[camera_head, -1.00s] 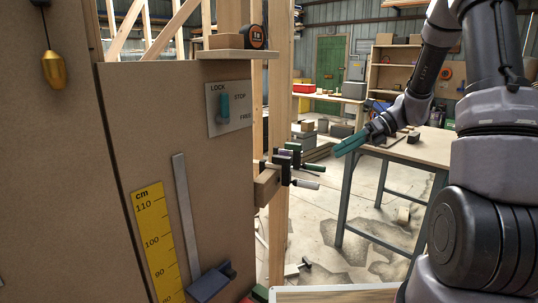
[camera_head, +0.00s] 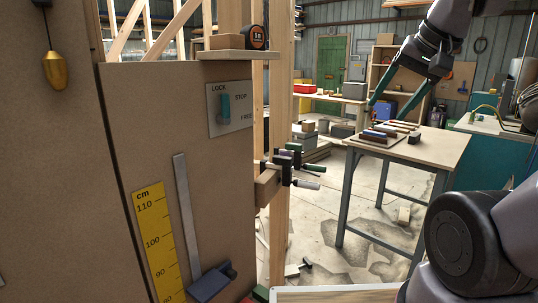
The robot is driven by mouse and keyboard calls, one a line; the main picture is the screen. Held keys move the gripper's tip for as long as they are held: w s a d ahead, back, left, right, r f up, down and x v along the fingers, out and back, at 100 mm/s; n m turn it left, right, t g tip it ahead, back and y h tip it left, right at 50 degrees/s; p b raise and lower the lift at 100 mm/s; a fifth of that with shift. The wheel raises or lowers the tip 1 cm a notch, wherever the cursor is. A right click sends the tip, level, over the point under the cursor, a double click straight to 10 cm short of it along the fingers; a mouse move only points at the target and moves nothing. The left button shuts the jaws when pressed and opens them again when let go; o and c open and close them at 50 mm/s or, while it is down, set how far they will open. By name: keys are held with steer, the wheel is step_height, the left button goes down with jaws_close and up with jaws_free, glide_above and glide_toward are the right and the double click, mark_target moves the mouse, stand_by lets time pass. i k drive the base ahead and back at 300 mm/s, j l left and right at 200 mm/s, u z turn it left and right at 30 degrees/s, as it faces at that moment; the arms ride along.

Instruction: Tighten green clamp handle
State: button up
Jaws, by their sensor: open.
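Two small dark clamps sit on a wooden block (camera_head: 266,187) beside the upright post in the middle of the view. The upper clamp's handle (camera_head: 312,167) looks dark green, though it is small. The lower clamp's handle (camera_head: 306,184) is pale grey. Both handles point right, away from the post. My gripper (camera_head: 386,111) is open and empty, with its two teal fingers pointing down and spread apart. In the picture it is above and right of the clamps, apart from them, in front of the workbench.
A workbench (camera_head: 440,148) at right carries a tray with several coloured bars. A brown panel fills the left, with a lock lever plate (camera_head: 240,115), a yellow ruler (camera_head: 155,240) and a shelf holding a tape measure (camera_head: 254,38). Floor shows between post and bench.

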mark_target(295, 149)
steer(key=k+l, duration=0.15)
steer(key=l, duration=0.15)
steer(key=i+l+u, duration=0.25)
steer(key=i+u, duration=0.15)
steer(key=i+l+u, duration=0.4)
